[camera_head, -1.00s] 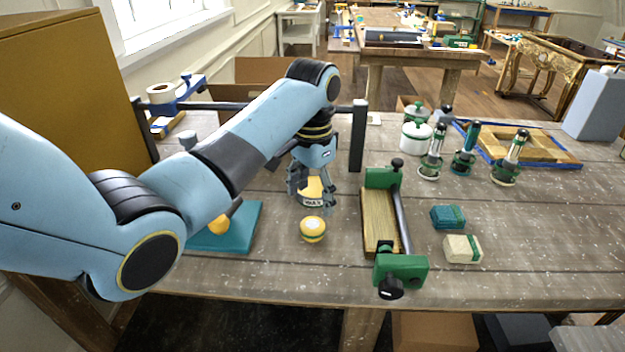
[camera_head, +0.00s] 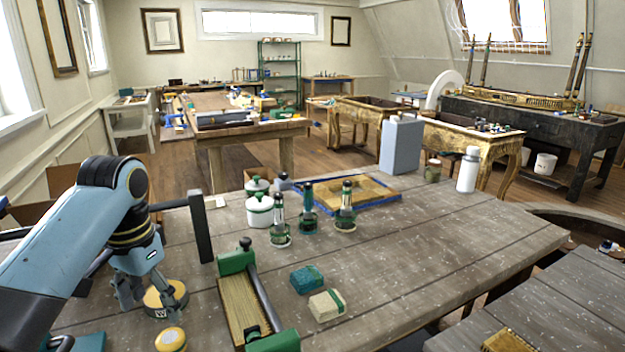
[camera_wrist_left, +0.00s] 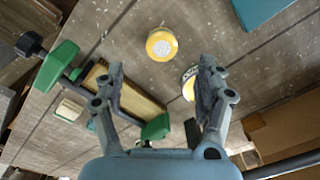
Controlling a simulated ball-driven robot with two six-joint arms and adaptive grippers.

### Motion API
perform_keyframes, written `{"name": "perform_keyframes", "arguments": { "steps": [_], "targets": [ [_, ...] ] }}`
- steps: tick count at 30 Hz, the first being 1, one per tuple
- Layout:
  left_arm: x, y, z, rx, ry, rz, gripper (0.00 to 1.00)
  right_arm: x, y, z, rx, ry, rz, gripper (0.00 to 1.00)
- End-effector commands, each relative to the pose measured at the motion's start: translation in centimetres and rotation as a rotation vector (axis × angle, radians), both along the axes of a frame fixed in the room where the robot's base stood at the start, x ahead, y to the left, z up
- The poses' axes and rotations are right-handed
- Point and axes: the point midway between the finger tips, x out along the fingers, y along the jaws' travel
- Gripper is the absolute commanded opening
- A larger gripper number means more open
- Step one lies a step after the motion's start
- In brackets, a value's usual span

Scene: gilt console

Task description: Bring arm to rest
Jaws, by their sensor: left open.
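My left gripper (camera_head: 145,290) hangs from the left arm over the workbench, at the lower left of the head view. Its two fingers stand apart in the left wrist view (camera_wrist_left: 160,75), with nothing held between them. A round yellow-and-white tin (camera_head: 166,299) stands right beside the fingers in the head view. In the wrist view this tin (camera_wrist_left: 187,88) is partly hidden behind the right-hand finger; I cannot tell whether they touch. A second yellow tin (camera_head: 171,340) sits nearer me, and shows clear of the fingers in the wrist view (camera_wrist_left: 161,45). My right gripper is out of view.
A green-ended clamp with a wooden block (camera_head: 238,308) lies right of the tins. Teal (camera_head: 306,279) and cream (camera_head: 327,305) blocks lie beyond it.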

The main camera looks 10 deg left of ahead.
Motion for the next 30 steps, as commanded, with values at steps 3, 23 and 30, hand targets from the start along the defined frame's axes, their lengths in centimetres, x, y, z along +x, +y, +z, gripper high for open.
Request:
{"name": "perform_keyframes", "arguments": {
  "steps": [3,23,30],
  "targets": [
    [-5.1,-0.6,-2.5,0.021,-0.045,0.02,0.72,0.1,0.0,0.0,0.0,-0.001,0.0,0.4],
    [-23.1,-3.0,0.7,0.04,-0.282,0.129,0.72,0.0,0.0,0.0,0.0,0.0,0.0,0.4],
    [-23.6,-2.8,-3.3,0.039,-0.288,0.145,0.72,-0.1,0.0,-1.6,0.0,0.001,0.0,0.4]
  ]
}}
